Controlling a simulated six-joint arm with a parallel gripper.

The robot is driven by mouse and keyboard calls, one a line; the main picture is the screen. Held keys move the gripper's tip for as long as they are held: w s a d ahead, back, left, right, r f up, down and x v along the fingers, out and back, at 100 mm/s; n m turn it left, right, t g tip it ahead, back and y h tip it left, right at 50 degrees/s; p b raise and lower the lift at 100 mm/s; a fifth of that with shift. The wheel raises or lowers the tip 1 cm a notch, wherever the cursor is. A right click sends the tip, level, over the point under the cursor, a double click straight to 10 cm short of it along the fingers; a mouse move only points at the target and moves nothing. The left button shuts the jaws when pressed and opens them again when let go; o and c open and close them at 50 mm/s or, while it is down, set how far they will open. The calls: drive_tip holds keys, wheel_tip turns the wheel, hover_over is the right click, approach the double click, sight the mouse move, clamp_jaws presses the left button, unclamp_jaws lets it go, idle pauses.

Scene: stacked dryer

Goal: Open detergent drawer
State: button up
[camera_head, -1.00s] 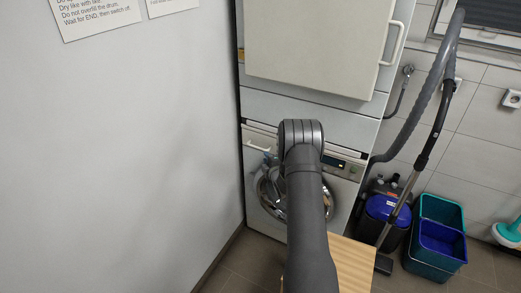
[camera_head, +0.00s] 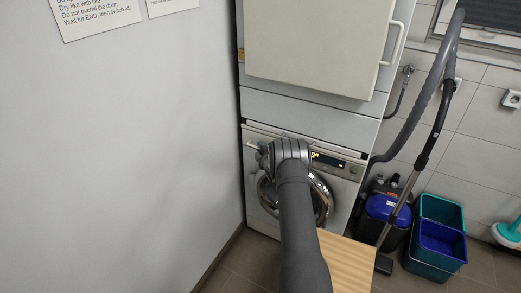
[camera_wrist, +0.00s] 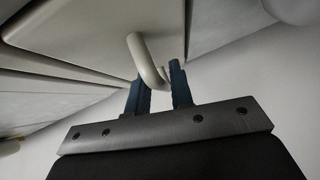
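The detergent drawer is at the upper left of the washing machine's front, with a pale bar handle (camera_head: 252,145). In the wrist view the drawer front (camera_wrist: 85,25) fills the upper left, and its curved handle (camera_wrist: 146,58) sticks out toward my gripper (camera_wrist: 158,72). The two blue fingers are apart, and the handle's lower end shows in the gap between them. I cannot tell whether either finger touches it. In the head view my gripper (camera_head: 263,150) is at the right end of the handle, and my wrist hides part of the panel.
The washing machine's round door (camera_head: 322,198) is below, partly behind my arm. The dryer (camera_head: 315,45) is stacked above. A wooden surface (camera_head: 352,268) is low in front. A white wall (camera_head: 150,150) stands close on the left. A vacuum (camera_head: 382,206) and buckets (camera_head: 437,240) are on the right.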

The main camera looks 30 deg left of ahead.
clamp_jaws()
drive_tip(key=shift+s, duration=0.1)
drive_tip(key=s, duration=1.7)
unclamp_jaws()
drive_tip(key=v, duration=1.7)
drive_tip(key=shift+s, duration=0.15)
